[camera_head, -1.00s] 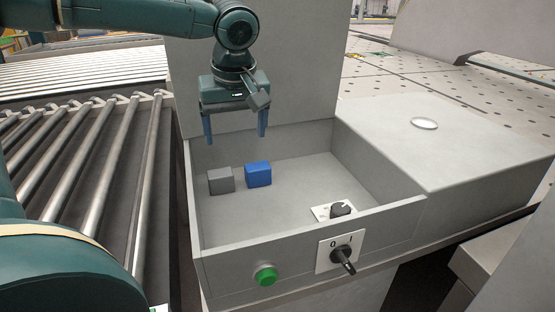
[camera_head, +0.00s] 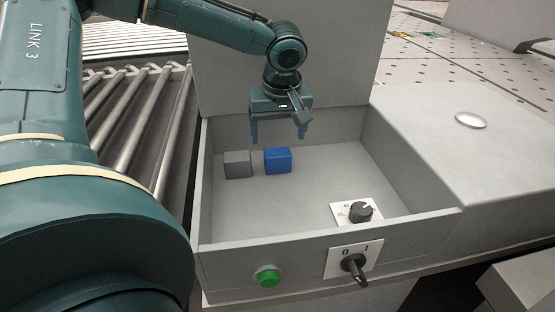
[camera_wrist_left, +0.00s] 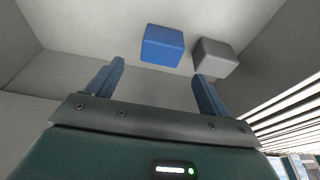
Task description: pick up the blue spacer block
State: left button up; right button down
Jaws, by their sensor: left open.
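The blue spacer block (camera_head: 278,160) lies on the floor of a grey open-topped tray (camera_head: 310,245), near its back left. It also shows in the left wrist view (camera_wrist_left: 162,45), ahead of the fingertips and roughly between their lines. A grey block (camera_head: 237,164) lies just left of it in the head view, and at the right in the wrist view (camera_wrist_left: 214,58). My left gripper (camera_head: 279,138) is open and empty, pointing down above the back of the tray. It appears apart from the blue block. My right gripper is not in view.
A dial on a white plate (camera_head: 360,211) sits inside the tray's front right. A green button (camera_head: 267,278) and a black rotary switch (camera_head: 353,263) are on the front wall. A roller conveyor (camera_head: 140,120) lies left. The tray's middle floor is clear.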

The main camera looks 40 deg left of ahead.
aim_at(278, 152)
pick_arm(q)
jog(key=x, duration=0.4)
jog(key=shift+s+d+f+p, duration=0.15)
jog(key=shift+f+p, duration=0.15)
jog(key=shift+f, duration=0.15)
jog(key=c, duration=1)
jog(key=shift+c, duration=0.6)
jog(key=shift+r, duration=0.15)
